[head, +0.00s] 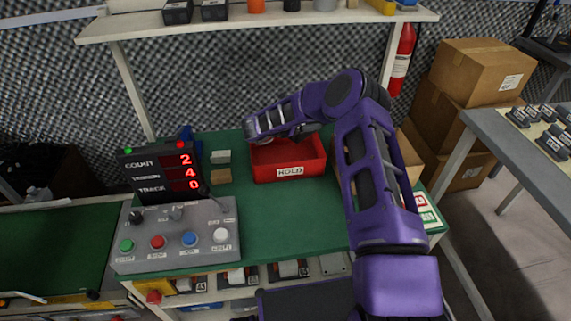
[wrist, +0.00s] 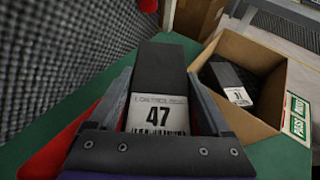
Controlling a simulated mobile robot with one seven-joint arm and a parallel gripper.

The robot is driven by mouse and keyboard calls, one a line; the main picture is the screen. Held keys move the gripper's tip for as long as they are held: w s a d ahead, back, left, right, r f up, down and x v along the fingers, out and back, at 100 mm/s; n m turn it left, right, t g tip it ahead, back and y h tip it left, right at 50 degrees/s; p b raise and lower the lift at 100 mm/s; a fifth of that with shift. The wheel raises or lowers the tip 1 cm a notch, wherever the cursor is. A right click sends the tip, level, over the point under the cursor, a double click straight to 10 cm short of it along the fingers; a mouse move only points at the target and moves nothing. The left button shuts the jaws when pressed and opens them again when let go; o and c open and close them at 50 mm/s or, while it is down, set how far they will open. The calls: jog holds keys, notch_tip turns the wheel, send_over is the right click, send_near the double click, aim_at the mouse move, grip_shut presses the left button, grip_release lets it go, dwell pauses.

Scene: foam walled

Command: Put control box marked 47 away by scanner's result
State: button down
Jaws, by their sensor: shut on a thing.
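In the wrist view my gripper (wrist: 160,80) is shut on a dark control box (wrist: 165,60), whose white label reads 47 above a barcode. In the head view my arm's end is over the left part of the red HOLD tray (head: 289,172); the fingers and held box cannot be made out clearly there. Red tray edges (wrist: 45,160) show below the gripper in the wrist view. An open cardboard box (wrist: 245,50) stands to the right with a dark labelled box (wrist: 232,82) inside. No scanner can be identified for certain.
A display (head: 160,172) reads 2, 4, 0, with a green and a red lamp on top. A button console (head: 178,235) stands before it. A green and white sign (wrist: 297,117), partly reading PASS, is by the cardboard box. The green tabletop (head: 285,220) is clear in front of the tray.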

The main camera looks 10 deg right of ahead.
jog(key=shift+w+a+f+m+g+h+b, duration=0.15)
jog(key=shift+a+m+g+h, duration=0.1)
jog(key=shift+a+m+g, duration=0.25)
jog(key=shift+w+a+f+m+g+h+b, duration=0.1)
jog(key=shift+a+m+g+h, duration=0.2)
jog(key=shift+a, duration=0.35)
jog(key=shift+w+a+f+m+g+h+b, duration=0.15)
jog(key=shift+a+m+g+h, duration=0.2)
jog(key=shift+a, duration=0.25)
notch_tip(320, 180, down, 10)
jog(key=shift+r+b, duration=0.1)
jog(key=shift+b, duration=0.7)
jog(key=shift+f, duration=0.65)
grip_release()
jog(key=shift+r, duration=0.5)
jog(key=p+v, duration=0.1)
jog(key=v, duration=0.6)
jog(key=shift+s+a+r, duration=0.15)
jog(key=shift+a+r, duration=0.1)
